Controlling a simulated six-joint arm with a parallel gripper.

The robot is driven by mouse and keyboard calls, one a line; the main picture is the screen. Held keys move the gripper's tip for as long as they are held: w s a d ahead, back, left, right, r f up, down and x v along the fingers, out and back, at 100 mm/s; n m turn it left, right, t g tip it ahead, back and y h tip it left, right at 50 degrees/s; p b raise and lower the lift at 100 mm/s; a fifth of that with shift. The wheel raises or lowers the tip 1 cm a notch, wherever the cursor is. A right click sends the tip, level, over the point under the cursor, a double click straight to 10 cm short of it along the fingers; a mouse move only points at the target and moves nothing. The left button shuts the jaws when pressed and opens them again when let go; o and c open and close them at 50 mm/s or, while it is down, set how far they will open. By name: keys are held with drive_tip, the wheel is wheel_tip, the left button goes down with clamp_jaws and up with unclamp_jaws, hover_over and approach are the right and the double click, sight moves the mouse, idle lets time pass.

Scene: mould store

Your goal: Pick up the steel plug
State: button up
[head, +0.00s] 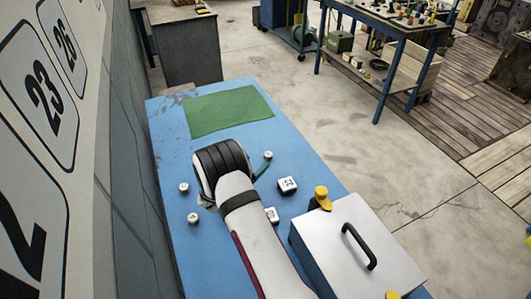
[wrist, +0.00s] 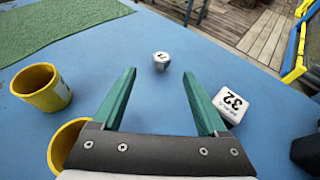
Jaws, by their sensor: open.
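A small pale grey, steel-looking plug (wrist: 161,60) with dark marks on its top stands on the blue table. In the wrist view it sits just beyond my open gripper (wrist: 159,73), roughly centred between the two green fingertips, with nothing held. In the head view this plug (head: 268,155) shows at the tip of my gripper (head: 262,166); one green finger is visible there and the rest is hidden by my wrist.
A pale block marked 32 (wrist: 233,103) lies right of the fingers. Yellow cups (wrist: 42,88) stand to the left. Other small pale pieces (head: 184,188) and a lidded box with a black handle (head: 355,240) share the table. A green mat (head: 230,110) lies beyond.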

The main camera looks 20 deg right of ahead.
sight(268, 155)
drive_tip(key=x, duration=1.1)
drive_tip(key=shift+s+f, duration=0.25)
clamp_jaws()
